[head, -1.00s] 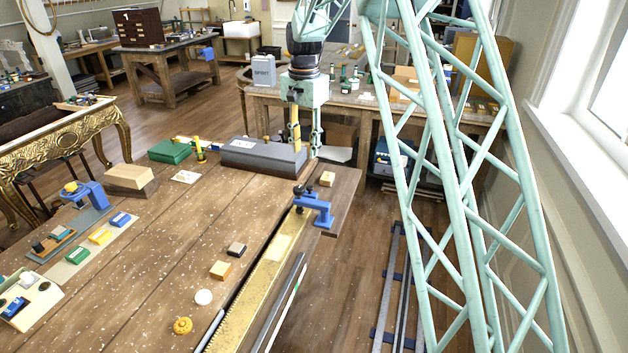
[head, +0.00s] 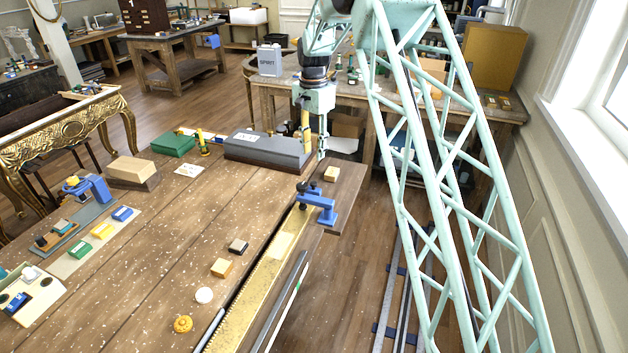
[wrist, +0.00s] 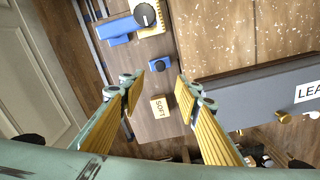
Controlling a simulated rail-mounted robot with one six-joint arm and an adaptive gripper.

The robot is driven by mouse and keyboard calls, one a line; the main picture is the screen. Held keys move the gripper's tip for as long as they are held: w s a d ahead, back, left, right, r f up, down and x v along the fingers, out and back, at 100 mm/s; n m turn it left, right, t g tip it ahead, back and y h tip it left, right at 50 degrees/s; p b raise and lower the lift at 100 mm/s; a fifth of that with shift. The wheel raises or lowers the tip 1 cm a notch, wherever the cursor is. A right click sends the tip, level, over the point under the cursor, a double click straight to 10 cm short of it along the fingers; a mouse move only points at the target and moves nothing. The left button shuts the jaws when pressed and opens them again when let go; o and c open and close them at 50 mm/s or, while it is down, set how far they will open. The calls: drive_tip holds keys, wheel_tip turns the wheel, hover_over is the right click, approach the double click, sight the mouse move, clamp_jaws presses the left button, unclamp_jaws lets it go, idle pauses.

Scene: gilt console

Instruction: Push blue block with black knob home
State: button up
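The blue block with a black knob (wrist: 160,64) sits on the wooden bench near its edge in the wrist view. In the head view it is small and hard to separate from a blue clamp (head: 319,206) beside it. That clamp (wrist: 119,30), with a larger dark knob, is just beyond the block at the top of the wrist view. My gripper (wrist: 159,88) has its two yellow-padded fingers spread apart, with nothing held between them. The block appears between and beyond the fingertips, apart from them. In the head view my gripper (head: 313,148) points down near the bench's far end.
A long grey box (head: 268,152) stands left of my gripper. A brass toothed strip (head: 262,268) runs along the bench edge.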

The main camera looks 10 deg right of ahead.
sight(314, 183)
drive_tip(key=shift+f, duration=0.1)
drive_tip(key=shift+f+p, duration=0.4)
drive_tip(key=shift+f, duration=6.4)
drive_tip(key=shift+c, duration=0.2)
clamp_jaws()
